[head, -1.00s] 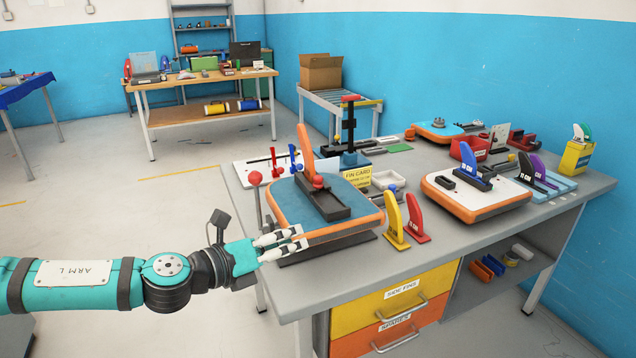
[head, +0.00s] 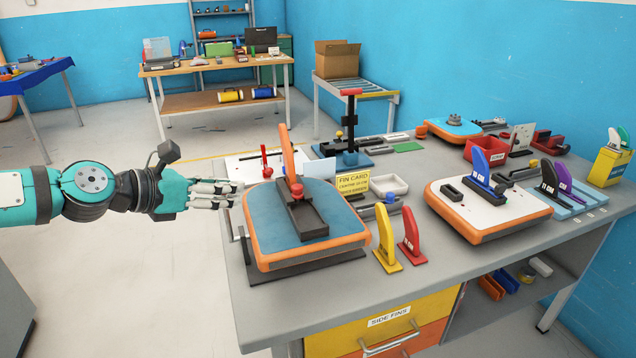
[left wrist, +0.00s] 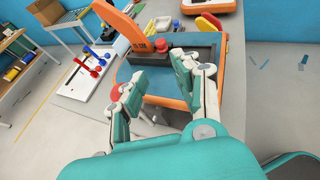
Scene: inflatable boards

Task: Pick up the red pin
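In the head view a red pin (head: 265,162) stands on the white board (head: 236,168). A red knob (head: 296,188) also sits on the black fin box of the blue and orange board (head: 262,215); it shows in the left wrist view (left wrist: 161,45). My left gripper (head: 237,193) is left of that board, near the table's left edge. In the left wrist view its fingers (left wrist: 158,76) are apart and empty. My right gripper is out of view.
A red ball (left wrist: 115,92) shows by the left fingers. An orange fin (head: 288,150) stands up from the board. Yellow (head: 384,236) and red (head: 411,238) fins stand at its right. A second board (head: 475,225) lies further right.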

